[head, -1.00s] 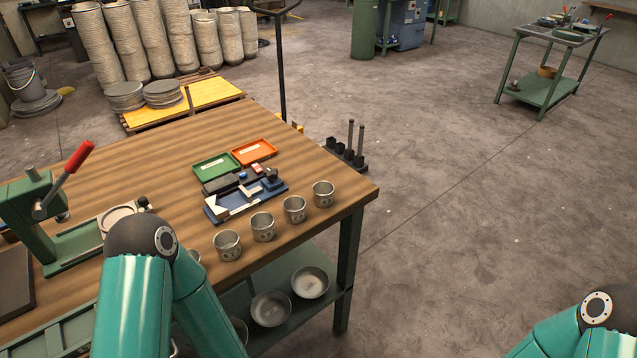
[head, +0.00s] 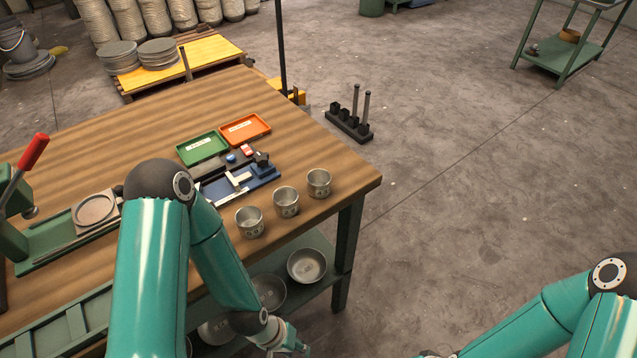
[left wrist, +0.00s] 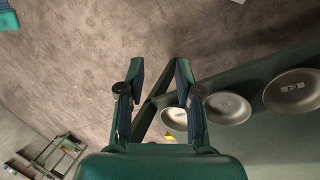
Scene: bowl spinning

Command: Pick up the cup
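Three grey metal cups stand upright in a row near the front edge of the wooden table (head: 120,135): a left cup (head: 249,222), a middle cup (head: 286,202) and a right cup (head: 319,184). My left arm covers the table to the left of them. My left gripper shows only partly at the bottom of the head view (head: 285,344), low in front of the table and apart from the cups. In the left wrist view its fingers (left wrist: 158,85) are spread with nothing between them. No cup shows in that view. My right gripper is out of view; only its arm shows.
Metal bowls (head: 306,265) sit on the shelf under the table; they also show in the left wrist view (left wrist: 227,108). A green tray (head: 203,148), an orange tray (head: 245,128) and a blue tool holder (head: 262,172) lie behind the cups.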

